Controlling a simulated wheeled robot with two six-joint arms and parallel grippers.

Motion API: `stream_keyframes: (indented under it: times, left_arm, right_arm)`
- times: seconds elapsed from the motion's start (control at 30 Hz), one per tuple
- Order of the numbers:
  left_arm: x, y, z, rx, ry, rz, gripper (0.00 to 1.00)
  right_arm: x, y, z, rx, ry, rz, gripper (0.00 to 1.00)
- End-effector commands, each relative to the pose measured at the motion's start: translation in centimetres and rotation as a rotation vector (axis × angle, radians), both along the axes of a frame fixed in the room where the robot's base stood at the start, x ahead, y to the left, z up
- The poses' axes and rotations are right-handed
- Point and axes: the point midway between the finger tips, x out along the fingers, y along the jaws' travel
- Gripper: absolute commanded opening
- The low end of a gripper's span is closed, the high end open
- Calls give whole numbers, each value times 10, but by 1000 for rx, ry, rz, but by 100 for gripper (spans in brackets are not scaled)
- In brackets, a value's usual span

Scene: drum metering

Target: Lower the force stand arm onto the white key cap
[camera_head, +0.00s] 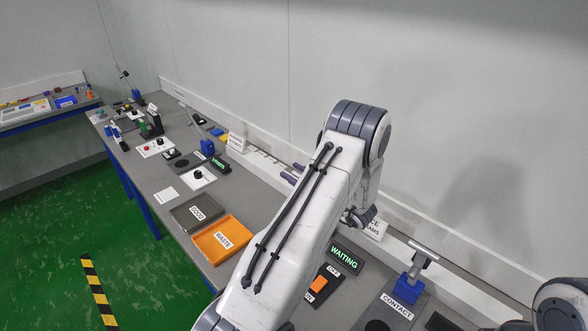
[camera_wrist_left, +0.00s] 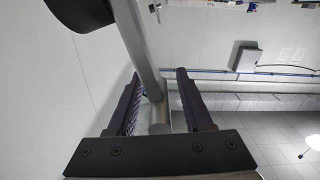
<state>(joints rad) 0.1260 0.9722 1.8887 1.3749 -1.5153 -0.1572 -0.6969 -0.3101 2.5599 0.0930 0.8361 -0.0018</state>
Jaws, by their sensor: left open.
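A blue stand (camera_head: 207,147) with a raised grey arm (camera_head: 193,122) is farther left. Another blue stand (camera_head: 407,283) with a grey T-shaped top (camera_head: 424,251) is by the CONTACT label. I cannot tell which is the force stand, nor pick out the white key cap.
An orange WASTE tray (camera_head: 203,253) and a grey GOOD tray (camera_head: 180,221) lie along the bench's front edge. A WAITING display (camera_head: 344,257) and an orange switch (camera_head: 318,283) are right of my arm. The wall runs close behind the bench.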

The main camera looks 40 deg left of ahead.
Motion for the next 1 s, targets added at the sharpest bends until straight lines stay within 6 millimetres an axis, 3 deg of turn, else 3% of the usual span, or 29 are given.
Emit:
stream_keyframes:
  times: [0.27, 0.3, 0.4, 0.43, 1.0]
  left_arm:
    - [0, 3, -1, -1, 0, 0, 51]
    - [0, 3, -1, -1, 0, 0, 47]
    - [0, 3, -1, -1, 0, -1, 9]
    - [0, 3, -1, -1, 0, -1, 0]
    - [0, 2, 0, 0, 1, -1, 0]
  right_arm:
    - [0, 0, 1, 0, 0, 0, 60]
    - [0, 0, 1, 0, 0, 0, 60]
    - [0, 0, 1, 0, 0, 0, 60]
    - [0, 0, 1, 0, 0, 0, 60]
    - [0, 0, 1, 0, 0, 0, 60]
